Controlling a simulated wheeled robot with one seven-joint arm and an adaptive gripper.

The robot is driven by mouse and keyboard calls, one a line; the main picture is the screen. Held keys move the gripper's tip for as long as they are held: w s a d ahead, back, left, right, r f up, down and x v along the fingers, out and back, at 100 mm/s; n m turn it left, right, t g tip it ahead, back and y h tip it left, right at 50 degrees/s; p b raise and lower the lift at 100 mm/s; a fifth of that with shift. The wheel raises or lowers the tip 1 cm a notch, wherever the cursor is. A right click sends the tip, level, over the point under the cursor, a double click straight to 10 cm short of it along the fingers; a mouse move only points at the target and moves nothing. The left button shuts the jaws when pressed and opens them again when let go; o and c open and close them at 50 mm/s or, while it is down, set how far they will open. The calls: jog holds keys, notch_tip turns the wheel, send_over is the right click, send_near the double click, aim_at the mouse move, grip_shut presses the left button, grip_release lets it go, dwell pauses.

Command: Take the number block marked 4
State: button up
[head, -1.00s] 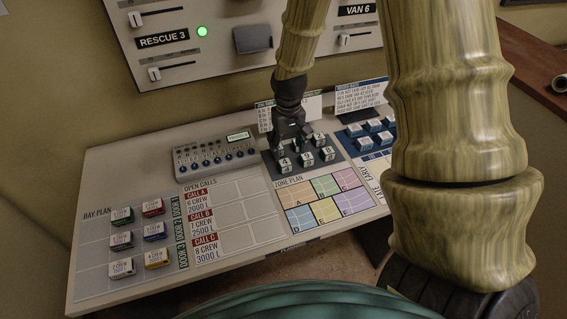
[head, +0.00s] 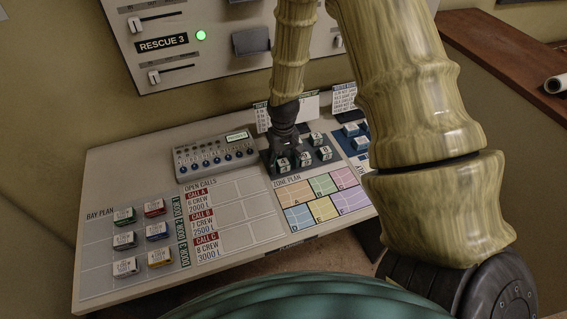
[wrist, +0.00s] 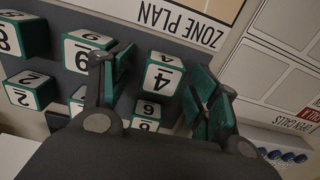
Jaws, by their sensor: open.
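The number block marked 4 (wrist: 164,73) is a white-topped cube with green sides. In the wrist view it sits between the two spread fingers of my gripper (wrist: 161,66), its number upside down. The gripper is open, with green pads, and whether either pad touches the block is unclear. In the head view my gripper (head: 284,148) is low over the left end of the dark block tray (head: 266,166), and the block marked 4 (head: 283,164) shows just in front of it.
The zone plan (head: 322,203) lies in front of the tray. A grey button unit (head: 214,154) stands to the left.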

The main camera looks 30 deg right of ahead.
jog(key=shift+s+f, duration=0.1)
jog(key=shift+f, duration=0.25)
jog(key=shift+c, duration=0.4)
jog(key=c, duration=0.9)
jog(key=shift+r, duration=0.2)
